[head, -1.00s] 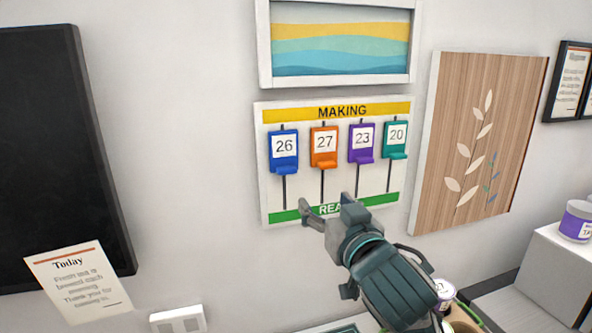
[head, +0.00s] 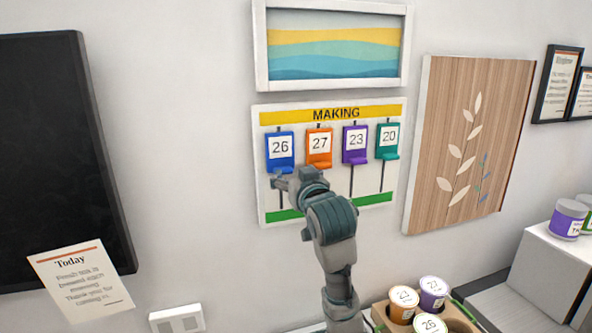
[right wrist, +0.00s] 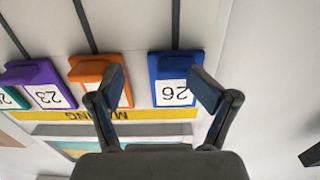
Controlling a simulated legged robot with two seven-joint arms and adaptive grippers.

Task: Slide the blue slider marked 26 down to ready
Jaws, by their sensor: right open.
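The blue slider marked 26 (head: 280,149) is at the top of its slot on the wall board (head: 263,200), under the yellow MAKING band. My right gripper (head: 287,180) is just below and in front of it in the head view, open and empty. In the right wrist view, which is upside down, the blue slider (right wrist: 172,66) appears between the spread fingers, with one fingertip overlapping its right side. I cannot tell whether that finger touches it. The green band (head: 377,199) at the board's bottom is partly hidden by my arm. My left gripper is not in view.
The orange slider 27 (head: 319,146), purple slider 23 (head: 355,143) and teal slider 20 (head: 388,140) sit beside it, all high. The other fingertip overlaps the orange one in the wrist view. A cup carrier (head: 459,322) with cups stands below right.

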